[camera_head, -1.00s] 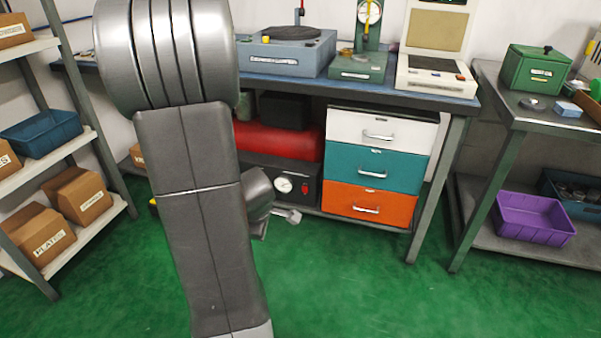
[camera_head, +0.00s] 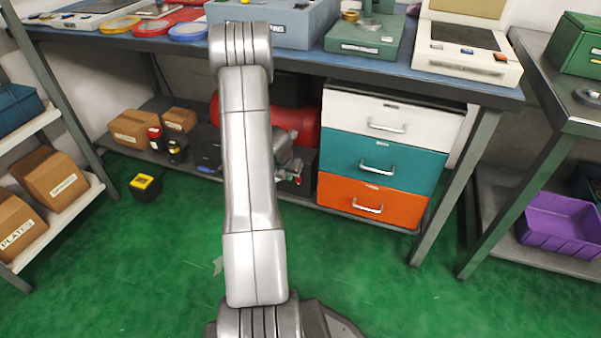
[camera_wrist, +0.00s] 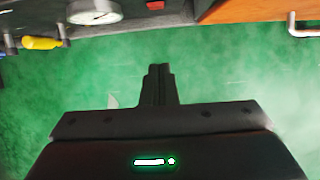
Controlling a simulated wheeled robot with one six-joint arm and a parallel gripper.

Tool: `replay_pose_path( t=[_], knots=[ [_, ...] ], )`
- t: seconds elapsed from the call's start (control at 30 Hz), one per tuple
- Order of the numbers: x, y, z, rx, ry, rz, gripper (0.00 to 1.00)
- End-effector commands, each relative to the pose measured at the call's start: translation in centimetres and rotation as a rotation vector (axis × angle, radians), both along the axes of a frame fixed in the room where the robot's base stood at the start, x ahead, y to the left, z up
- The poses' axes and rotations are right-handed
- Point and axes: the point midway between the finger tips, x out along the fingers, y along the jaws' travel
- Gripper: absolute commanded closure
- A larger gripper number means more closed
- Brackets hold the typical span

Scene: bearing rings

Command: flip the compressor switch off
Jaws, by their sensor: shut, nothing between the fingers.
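The compressor's red tank (camera_head: 300,118) lies on the low shelf under the bench, partly hidden behind my arm. Its dark front panel (camera_head: 309,160) is mostly covered by my wrist. In the wrist view a round white gauge (camera_wrist: 95,11) and a red switch (camera_wrist: 155,5) show at the top edge, the switch right of the gauge. Whether the switch is on or off is too small to tell. My gripper (camera_wrist: 158,68) is shut and empty, its tips below the switch in the picture and apart from it. In the head view the fingers are hard to make out.
White, teal and orange drawers (camera_head: 366,197) stand right of the compressor; the orange one (camera_wrist: 248,9) also shows in the wrist view. Cardboard boxes (camera_head: 133,127) sit left on the low shelf. A yellow-black item (camera_head: 145,187) lies on the floor. The green floor in front is mostly clear.

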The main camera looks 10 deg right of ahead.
Motion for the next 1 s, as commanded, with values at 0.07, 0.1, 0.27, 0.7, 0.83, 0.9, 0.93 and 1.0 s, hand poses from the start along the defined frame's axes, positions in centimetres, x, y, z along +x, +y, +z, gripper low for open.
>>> replay_pose_path(
  t=[0.07, 0.1, 0.27, 0.7, 0.83, 0.9, 0.93, 1.0],
  knots=[
    [0.1, 0.0, -0.2, -0.004, 0.004, 0.011, 1.00],
    [0.1, 0.0, -0.2, -0.004, 0.004, 0.012, 1.00],
    [0.1, 0.0, -0.2, -0.004, 0.003, 0.011, 1.00],
    [1.4, -0.9, -5.0, -0.003, 0.003, 0.007, 1.00],
    [2.2, -1.6, -7.7, -0.003, 0.003, 0.007, 1.00],
    [2.7, -1.9, -9.1, -0.003, 0.003, 0.008, 1.00],
    [2.9, -2.0, -9.7, -0.003, 0.003, 0.007, 1.00],
    [3.5, -2.3, -9.5, -0.005, -0.001, 0.006, 1.00]
  ],
)
